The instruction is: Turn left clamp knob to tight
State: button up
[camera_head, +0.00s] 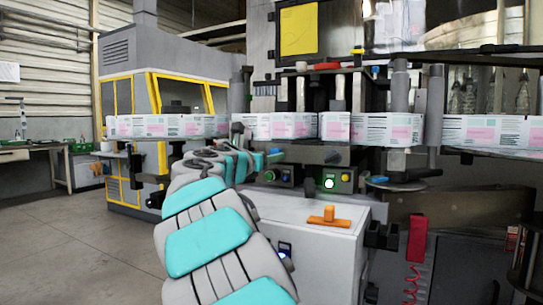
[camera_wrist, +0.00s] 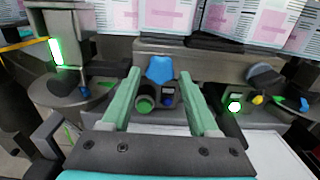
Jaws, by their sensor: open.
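A blue star-shaped knob (camera_wrist: 160,70) shows in the wrist view on the front of the labelling machine. I take it to be the left clamp knob; no marking for tight is readable. In the head view a small blue part (camera_head: 277,151) beside my fingertips appears to be this knob. My gripper (camera_wrist: 159,80) is open, its two green fingers on either side of the knob in the picture. No contact is visible, and the depth between tips and knob is hard to tell. In the head view my gripper (camera_head: 266,158) reaches toward the machine front, partly hidden by my arm.
The printed label web (camera_head: 290,126) runs across just above the knob. Below are a green button (camera_wrist: 144,104) and a lit green button (camera_wrist: 235,107). A red block (camera_head: 417,238) hangs at the right.

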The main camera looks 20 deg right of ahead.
jog(key=shift+x, duration=0.8)
jog(key=shift+c, duration=0.2)
grip_shut()
